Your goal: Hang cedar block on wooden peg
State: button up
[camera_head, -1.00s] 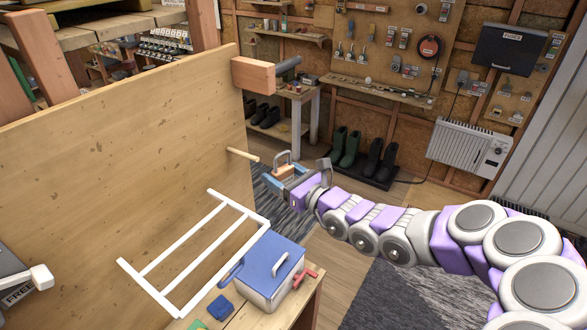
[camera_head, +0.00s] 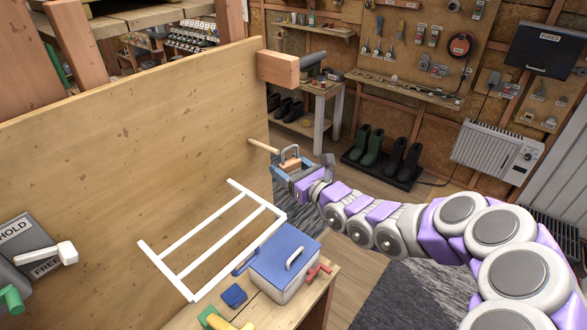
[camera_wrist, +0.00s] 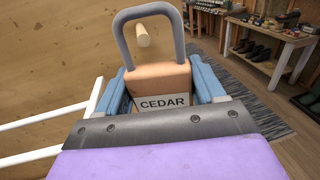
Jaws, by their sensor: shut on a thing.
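The cedar block (camera_wrist: 158,84) is a small wooden block with a CEDAR label and a grey loop handle (camera_wrist: 120,45) standing up from its top. My gripper (camera_head: 292,170) is shut on the block, with a blue finger on each side of it. In the head view the block (camera_head: 290,165) is held upright in the air beside the board. The wooden peg (camera_head: 263,146) sticks out from the board near its right edge. In the wrist view the peg's round end (camera_wrist: 143,37) shows inside the loop's outline; whether it passes through the loop I cannot tell.
The large wooden board (camera_head: 130,130) stands at left. A white rack (camera_head: 215,240) is below the peg, beside a blue-lidded box (camera_head: 285,262) on a bench. A wooden beam end (camera_head: 279,69) juts out above the peg.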

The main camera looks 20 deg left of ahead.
jog(key=w+a+f+p, duration=0.1)
jog(key=w+a, duration=0.1)
jog(key=a, duration=0.4)
jog(key=shift+f, duration=0.25)
dwell(0.5)
jog(key=shift+w, duration=0.1)
dwell(0.4)
jog(key=o, duration=1.1)
jog(key=shift+d, duration=0.1)
